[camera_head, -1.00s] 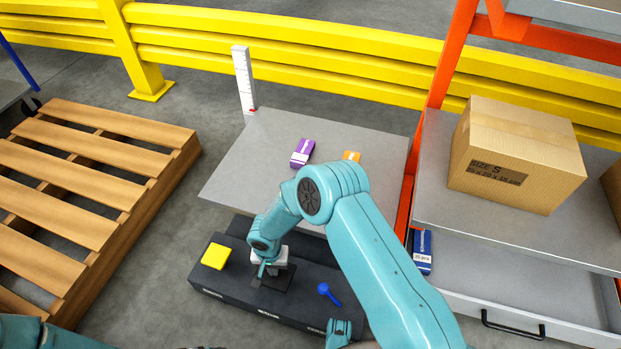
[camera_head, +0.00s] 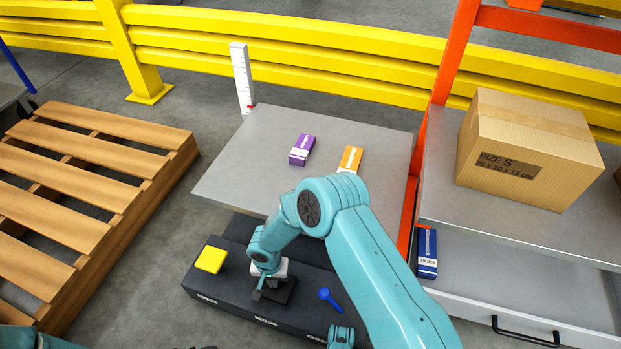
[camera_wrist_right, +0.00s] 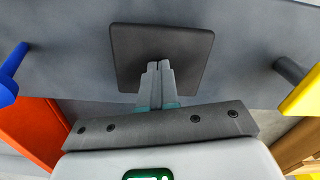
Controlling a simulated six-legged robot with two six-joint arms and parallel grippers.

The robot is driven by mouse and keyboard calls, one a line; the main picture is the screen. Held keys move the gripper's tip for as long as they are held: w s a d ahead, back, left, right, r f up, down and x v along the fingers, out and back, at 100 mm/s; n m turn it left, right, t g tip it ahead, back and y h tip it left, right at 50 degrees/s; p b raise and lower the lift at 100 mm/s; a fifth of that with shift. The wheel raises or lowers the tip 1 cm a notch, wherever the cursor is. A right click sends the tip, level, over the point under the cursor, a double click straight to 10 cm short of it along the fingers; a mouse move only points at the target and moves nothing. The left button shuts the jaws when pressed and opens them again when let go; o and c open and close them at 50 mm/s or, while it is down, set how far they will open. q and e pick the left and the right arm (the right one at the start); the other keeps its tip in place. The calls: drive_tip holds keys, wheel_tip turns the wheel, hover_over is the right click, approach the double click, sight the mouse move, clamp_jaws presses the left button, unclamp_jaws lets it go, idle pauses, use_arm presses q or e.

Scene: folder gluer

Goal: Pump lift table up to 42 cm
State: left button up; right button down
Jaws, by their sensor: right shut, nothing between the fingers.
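The lift table has a grey flat top (camera_head: 235,175) above a dark base (camera_head: 235,300). A white upright scale (camera_head: 242,75) stands at its far left corner, with a red mark (camera_head: 250,107) low on it, level with the tabletop edge; its figures are too small to read. A black square pedal (camera_head: 283,290) sits mid-base. My right gripper (camera_head: 258,294) is shut and empty, its fingertips over the pedal. In the right wrist view the closed fingers (camera_wrist_right: 158,68) overlap the dark pedal (camera_wrist_right: 190,48); contact cannot be told.
A purple box (camera_head: 302,150) and an orange box (camera_head: 350,159) lie on the tabletop. The base also bears a yellow pad (camera_head: 211,259) and a blue lever (camera_head: 329,298). A wooden pallet (camera_head: 95,165) is left; an orange-framed shelf (camera_head: 440,190) with a carton (camera_head: 525,155) is right.

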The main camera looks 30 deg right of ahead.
wheel_tip(320, 180, up, 9)
drive_tip(key=p, duration=0.5)
drive_tip(key=shift+f, duration=0.15)
wheel_tip(320, 180, down, 5)
drive_tip(key=b, duration=0.5)
drive_tip(key=shift+f+b, duration=0.2)
drive_tip(key=shift+b, duration=0.1)
drive_tip(key=shift+f, duration=1.8)
wheel_tip(320, 180, up, 9)
drive_tip(key=p, duration=0.5)
